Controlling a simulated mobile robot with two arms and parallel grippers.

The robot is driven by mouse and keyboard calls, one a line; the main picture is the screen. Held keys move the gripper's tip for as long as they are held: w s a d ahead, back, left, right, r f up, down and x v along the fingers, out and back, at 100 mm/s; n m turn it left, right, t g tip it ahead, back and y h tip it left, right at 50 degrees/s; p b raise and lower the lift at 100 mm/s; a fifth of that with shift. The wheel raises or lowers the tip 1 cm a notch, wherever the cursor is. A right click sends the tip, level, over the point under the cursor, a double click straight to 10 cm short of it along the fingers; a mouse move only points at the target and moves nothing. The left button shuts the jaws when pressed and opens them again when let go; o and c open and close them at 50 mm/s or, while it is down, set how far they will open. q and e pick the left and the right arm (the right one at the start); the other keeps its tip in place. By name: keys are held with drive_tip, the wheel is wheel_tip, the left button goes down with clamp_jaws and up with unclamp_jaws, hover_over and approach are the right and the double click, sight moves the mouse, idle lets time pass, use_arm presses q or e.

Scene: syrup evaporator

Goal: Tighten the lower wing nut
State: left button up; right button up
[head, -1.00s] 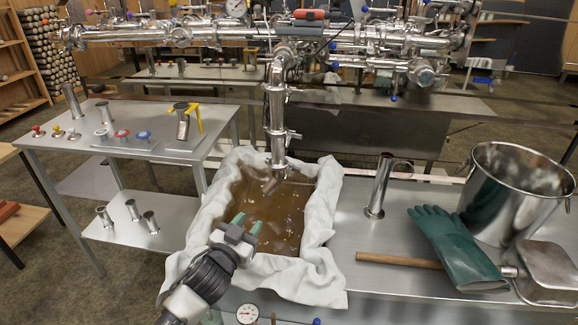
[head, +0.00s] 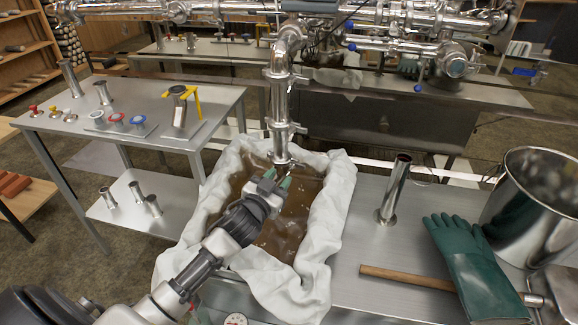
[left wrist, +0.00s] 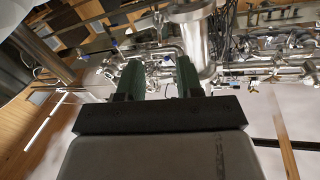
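The vertical steel pipe (head: 279,95) hangs over the cloth-lined pan (head: 335,225). A lower clamp (head: 284,127) rings the pipe near its bottom, with a small part sticking out to the right that looks like the lower wing nut (head: 301,129). Another clamp (head: 280,75) sits higher. My left gripper (head: 278,181) is over the brown liquid, just below the pipe's lower end, apart from the lower clamp. In the left wrist view its two green fingers (left wrist: 158,78) stand apart with nothing between them, and steel piping lies beyond. My right gripper is out of view.
A steel cylinder (head: 394,188), a wooden-handled tool (head: 420,282), a green glove (head: 470,265) and a large pot (head: 535,205) stand or lie right of the pan. A side table (head: 150,90) with fittings is at left. Horizontal pipes (head: 230,8) run across the back.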

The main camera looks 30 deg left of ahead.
sight(290, 166)
use_arm(q)
drive_tip(key=w, duration=0.6)
drive_tip(key=shift+s, duration=0.1)
clamp_jaws()
drive_tip(key=shift+f, duration=0.1)
